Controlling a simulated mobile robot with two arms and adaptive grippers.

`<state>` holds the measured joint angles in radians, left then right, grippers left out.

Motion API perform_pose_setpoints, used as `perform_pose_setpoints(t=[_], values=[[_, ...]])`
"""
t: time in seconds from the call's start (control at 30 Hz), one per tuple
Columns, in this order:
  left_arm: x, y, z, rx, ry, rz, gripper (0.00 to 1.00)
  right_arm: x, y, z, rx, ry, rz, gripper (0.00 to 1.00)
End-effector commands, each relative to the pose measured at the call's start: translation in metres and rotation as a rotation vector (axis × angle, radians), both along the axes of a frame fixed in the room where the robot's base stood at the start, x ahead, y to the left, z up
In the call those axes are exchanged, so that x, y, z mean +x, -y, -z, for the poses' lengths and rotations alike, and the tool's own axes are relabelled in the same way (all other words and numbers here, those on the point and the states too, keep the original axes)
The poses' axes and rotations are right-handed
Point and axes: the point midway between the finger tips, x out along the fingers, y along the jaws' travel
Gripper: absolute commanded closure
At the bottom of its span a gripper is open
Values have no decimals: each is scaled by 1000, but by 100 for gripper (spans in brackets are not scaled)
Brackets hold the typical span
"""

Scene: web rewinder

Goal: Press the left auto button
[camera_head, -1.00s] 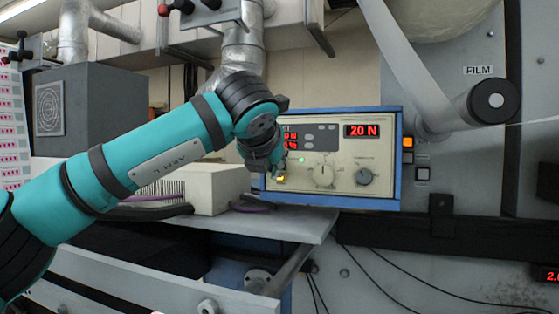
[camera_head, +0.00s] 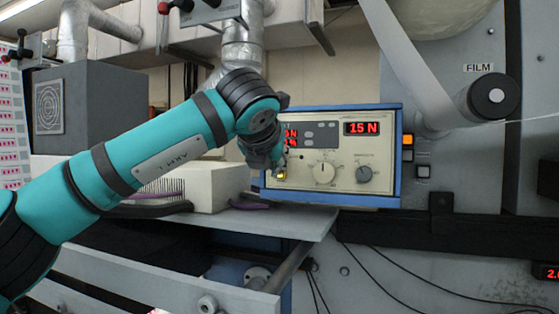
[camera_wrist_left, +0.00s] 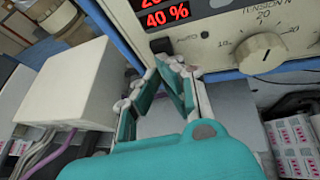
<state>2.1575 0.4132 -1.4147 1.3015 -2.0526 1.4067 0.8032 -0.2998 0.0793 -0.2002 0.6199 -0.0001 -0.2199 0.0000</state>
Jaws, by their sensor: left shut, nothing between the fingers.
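The control panel (camera_head: 330,180) is a cream face in a blue frame, with red displays and two knobs. A small yellow-lit button (camera_head: 281,176) shows at its lower left, by my left gripper (camera_head: 280,165). In the left wrist view, my left gripper (camera_wrist_left: 172,66) is shut and empty, its tips at the panel's lower edge. A small dark square part (camera_wrist_left: 160,45) sits just above the tips, with a faint label beside it. I cannot tell whether the tips touch it. My right gripper is not in view.
A white box (camera_head: 215,187) stands left of the panel, with purple cables near it. A grey shelf (camera_head: 290,225) lies below. An orange-lit switch (camera_head: 407,140) and the film roller (camera_head: 494,97) are to the right.

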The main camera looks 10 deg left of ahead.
Motion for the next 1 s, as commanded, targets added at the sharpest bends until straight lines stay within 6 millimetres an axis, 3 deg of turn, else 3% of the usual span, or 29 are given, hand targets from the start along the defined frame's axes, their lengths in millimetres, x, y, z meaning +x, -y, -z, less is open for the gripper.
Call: perform_pose_setpoints(t=[0.17,0.57,1.0], values=[[-9,-2,3,0,1,-1,100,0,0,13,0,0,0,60],[-14,-2,2,0,1,0,100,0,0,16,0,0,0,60],[-55,-11,4,0,2,0,100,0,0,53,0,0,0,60]])
